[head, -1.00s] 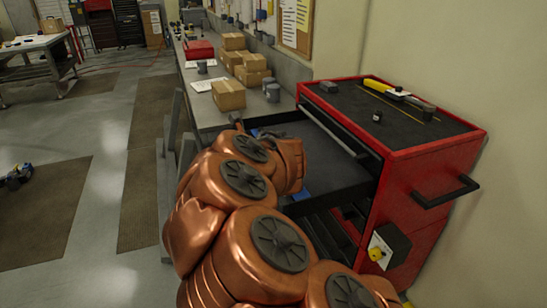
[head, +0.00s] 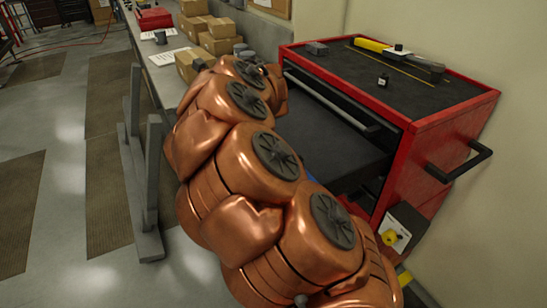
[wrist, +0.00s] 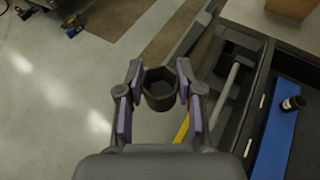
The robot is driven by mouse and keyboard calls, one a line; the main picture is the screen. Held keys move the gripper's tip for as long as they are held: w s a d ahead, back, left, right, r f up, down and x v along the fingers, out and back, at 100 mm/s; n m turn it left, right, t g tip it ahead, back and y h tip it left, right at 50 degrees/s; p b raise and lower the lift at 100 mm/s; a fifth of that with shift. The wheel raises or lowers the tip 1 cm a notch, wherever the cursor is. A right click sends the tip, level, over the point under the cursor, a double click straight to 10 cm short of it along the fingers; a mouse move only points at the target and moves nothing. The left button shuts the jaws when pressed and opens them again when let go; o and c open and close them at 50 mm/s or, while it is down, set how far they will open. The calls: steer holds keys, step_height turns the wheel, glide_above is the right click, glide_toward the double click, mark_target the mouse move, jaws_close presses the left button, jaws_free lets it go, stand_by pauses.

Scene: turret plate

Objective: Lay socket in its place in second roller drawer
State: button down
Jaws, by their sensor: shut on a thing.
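A dark grey, hollow socket (wrist: 160,98) is between the fingertips of my gripper (wrist: 160,82) in the wrist view, its open end facing the camera. My gripper is shut on it, holding it over the floor to the left of an open drawer. The red roller cabinet (head: 440,125) stands at right in the head view with a drawer (head: 335,135) pulled out. In the wrist view, a blue strip (wrist: 272,140) lies at right, with a small black cylindrical piece (wrist: 292,103) on it. My arm hides the gripper and socket in the head view.
On the cabinet top are a yellow-and-black tool (head: 375,46) and small dark pieces (head: 382,80). A grey bar (wrist: 224,95) runs along the drawer front. A workbench with cardboard boxes (head: 218,43) stands behind.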

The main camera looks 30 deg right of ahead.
steer(key=s+d+f+b, duration=0.1)
steer(key=s+d+b, duration=0.2)
steer(key=d+b, duration=0.3)
steer(key=s+d+f+n+y+b, duration=0.1)
steer(key=s+d+b, duration=0.2)
steer(key=d, duration=0.5)
steer(key=s+d+f+b, duration=0.1)
steer(key=s+d+b, duration=0.35)
steer(key=d, duration=0.35)
steer(key=shift+g, duration=0.4)
steer(key=f, duration=0.9)
steer(key=shift+w+a+f+p, duration=0.15)
steer(key=shift+w+f+p, duration=0.15)
steer(key=shift+w+p, duration=0.05)
steer(key=shift+f+b, duration=0.3)
steer(key=shift+b, duration=0.15)
steer(key=c, duration=0.7)
jaws_free()
steer(key=shift+c, duration=0.2)
steer(key=shift+r, duration=0.2)
steer(key=shift+r+p, duration=0.2)
steer(key=shift+p, duration=0.35)
steer(key=b+v, duration=0.2)
steer(key=v, duration=1)
steer(key=shift+f, duration=0.3)
